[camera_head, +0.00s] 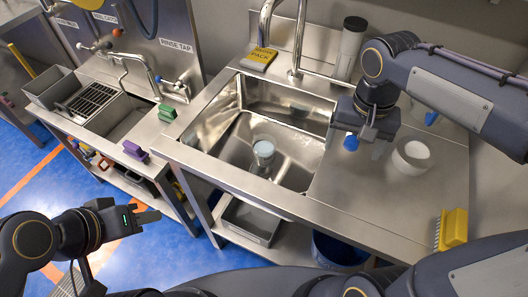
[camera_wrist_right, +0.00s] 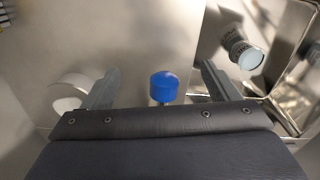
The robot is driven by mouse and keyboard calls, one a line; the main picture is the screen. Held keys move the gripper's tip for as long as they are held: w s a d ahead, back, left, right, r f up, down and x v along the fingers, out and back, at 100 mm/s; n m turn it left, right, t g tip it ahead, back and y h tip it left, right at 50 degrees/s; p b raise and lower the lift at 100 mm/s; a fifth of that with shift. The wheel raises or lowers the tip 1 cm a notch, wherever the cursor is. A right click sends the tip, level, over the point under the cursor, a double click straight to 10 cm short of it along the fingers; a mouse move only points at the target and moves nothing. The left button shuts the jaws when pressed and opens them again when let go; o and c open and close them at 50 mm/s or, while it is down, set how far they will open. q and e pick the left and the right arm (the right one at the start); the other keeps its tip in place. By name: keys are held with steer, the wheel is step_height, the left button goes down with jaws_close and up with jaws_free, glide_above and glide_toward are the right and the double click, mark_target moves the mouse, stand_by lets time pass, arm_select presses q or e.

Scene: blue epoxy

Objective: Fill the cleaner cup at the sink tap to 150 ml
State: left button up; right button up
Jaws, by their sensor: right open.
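A small cup with a pale blue round top (camera_head: 263,149) stands in the steel sink basin (camera_head: 222,128); it also shows in the right wrist view (camera_wrist_right: 243,52). I cannot tell its fill level. The sink tap's steel neck (camera_head: 296,45) rises behind the basin and no water stream is visible. A blue knob (camera_head: 351,143) is right of the basin. In the right wrist view the blue knob (camera_wrist_right: 164,86) appears between the spread fingers of my right gripper (camera_wrist_right: 158,92), which is open and apart from it. My left gripper (camera_head: 147,216) is over the floor at lower left, with its finger gap unclear.
A white round container (camera_head: 411,157) stands on the counter right of the knob. A yellow brush (camera_head: 452,229) lies near the right front edge. Bare counter (camera_head: 345,195) lies in front.

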steer(key=shift+r+p, duration=3.3)
steer(key=shift+r, duration=0.3)
steer(key=shift+f, duration=0.1)
step_height(320, 180, up, 8)
steer(key=shift+f, duration=0.15)
